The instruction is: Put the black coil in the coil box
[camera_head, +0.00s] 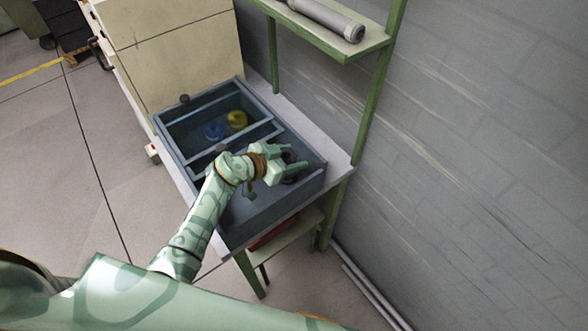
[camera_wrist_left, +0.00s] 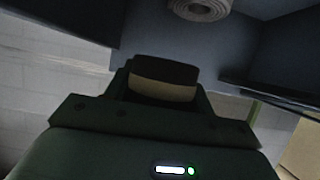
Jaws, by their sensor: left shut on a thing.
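The coil box is a blue-grey box (camera_head: 161,134) on the workbench in the head view. My left gripper (camera_head: 290,159) is over the near right part of the box. It is shut on a dark round thing (camera_head: 289,156), which looks like the black coil and is partly hidden by the fingers. A grey ring-shaped coil (camera_wrist_left: 200,7) shows at the top edge of the left wrist view; I cannot tell whether it is the same one. My right gripper is not in view.
A green-framed shelf (camera_head: 330,40) with a grey cylinder (camera_head: 318,17) stands above the right side of the box. A cream cabinet (camera_head: 175,50) is behind it and a grey brick wall (camera_head: 470,130) is at the right. The floor at the left is mostly clear.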

